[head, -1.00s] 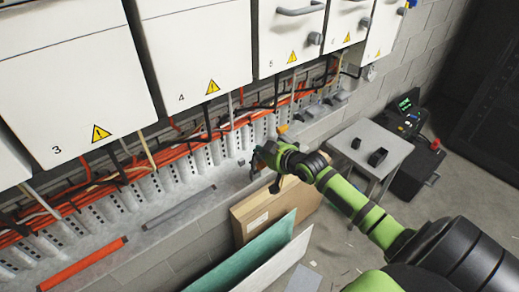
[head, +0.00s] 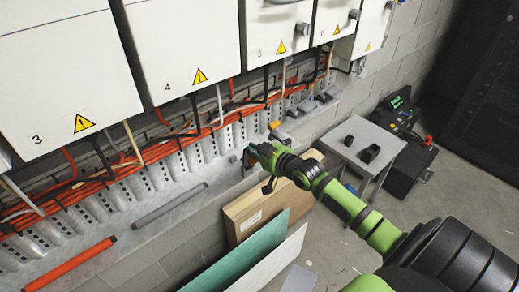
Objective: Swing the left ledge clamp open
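Small grey clamp-like pieces (head: 306,105) sit on the ledge (head: 215,178) below the cabinets. A small orange-tipped piece (head: 275,126) stands to their left, nearer my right gripper. I cannot tell for sure which one is the left ledge clamp. My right gripper (head: 254,170) is at the ledge's front edge, below and left of the orange-tipped piece. Its dark fingers look spread apart, with nothing clearly held. The gripper hides part of the ledge behind it. My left gripper is not in view.
White cabinets (head: 185,45) overhang the ledge, with orange and black cables (head: 190,130) below them. A grey bar (head: 170,206) and an orange bar (head: 68,264) lie along the ledge. Leaning boards (head: 240,252) stand below my gripper. A small table (head: 352,133) stands right.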

